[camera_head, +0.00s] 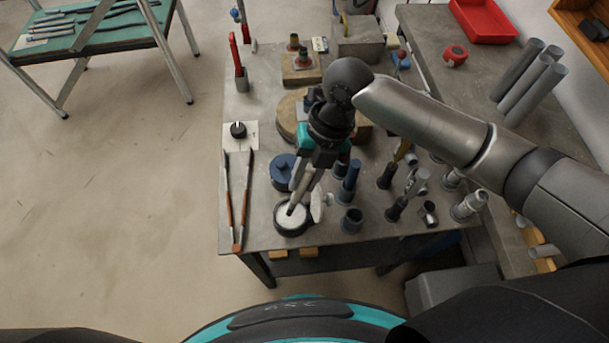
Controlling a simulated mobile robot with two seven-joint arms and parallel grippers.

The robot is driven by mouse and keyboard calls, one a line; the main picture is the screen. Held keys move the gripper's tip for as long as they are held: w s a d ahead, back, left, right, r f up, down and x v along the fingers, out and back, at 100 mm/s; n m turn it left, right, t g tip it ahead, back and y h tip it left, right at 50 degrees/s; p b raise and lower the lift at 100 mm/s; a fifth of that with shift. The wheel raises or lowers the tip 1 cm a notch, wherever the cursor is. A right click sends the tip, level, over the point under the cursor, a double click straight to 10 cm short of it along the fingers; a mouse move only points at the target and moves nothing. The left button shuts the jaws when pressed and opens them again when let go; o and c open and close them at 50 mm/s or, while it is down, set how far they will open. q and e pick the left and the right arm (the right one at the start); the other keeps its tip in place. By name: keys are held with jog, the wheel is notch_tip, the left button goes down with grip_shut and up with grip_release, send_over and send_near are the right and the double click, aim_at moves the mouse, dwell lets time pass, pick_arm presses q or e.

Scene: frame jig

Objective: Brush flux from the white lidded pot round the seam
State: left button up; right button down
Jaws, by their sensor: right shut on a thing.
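My right gripper (318,165) points down over the near part of the metal bench, shut on a slim light-coloured handle, which I take for the brush (299,186). The brush slants down and its dark tip is at the open pot (281,229). The pot has a dark rim and white contents; whether the tip touches them I cannot tell. A pale, roundish piece (318,207), perhaps the lid, stands at the pot's right side. My right forearm and gripper hide part of the bench behind, and I cannot make out the seam. My left gripper is out of view.
Long red-handled tongs (229,205) lie left of the pot. A blue round container (283,172) is just behind it. Several dark cups and upright tubes (351,220) crowd the right side. A round wooden block (288,122) is partly behind my gripper.

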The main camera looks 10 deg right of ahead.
jog(key=shift+f+b, duration=0.45)
jog(key=shift+f, duration=0.15)
dwell(0.7)
jog(key=shift+f, duration=0.1)
dwell(1.1)
notch_tip(320, 180, up, 7)
jog(key=p, duration=0.7)
dwell(0.4)
dwell(0.5)
